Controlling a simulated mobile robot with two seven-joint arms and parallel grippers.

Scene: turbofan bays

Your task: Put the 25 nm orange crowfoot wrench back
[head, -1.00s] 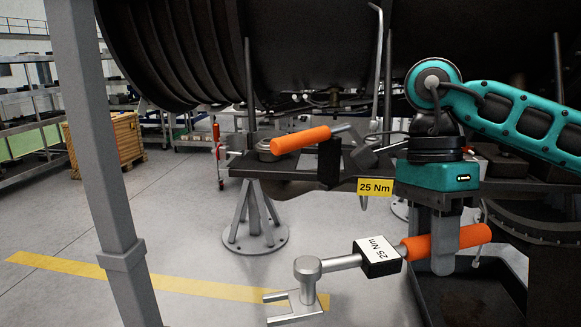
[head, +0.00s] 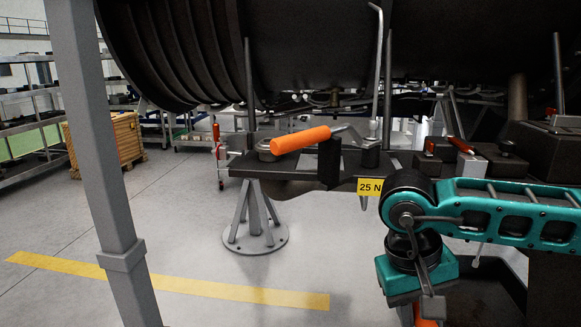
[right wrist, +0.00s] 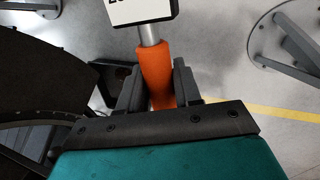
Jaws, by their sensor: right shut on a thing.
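The 25 Nm orange crowfoot wrench is in my right gripper (right wrist: 158,84). In the right wrist view its orange handle (right wrist: 156,68) sits between the fingers, with a metal shaft and part of a white label block (right wrist: 140,11) beyond; its head is out of view. In the head view only a bit of the orange handle (head: 427,322) shows at the bottom edge, under my teal wrist. My left gripper is not in view.
Another orange-handled tool (head: 300,140) lies on the dark shelf, beside a black block. A large dark engine casing (head: 300,50) hangs above. A grey post (head: 100,170) stands at the left. A grey stand (head: 256,225) supports the shelf. The floor at lower left is clear.

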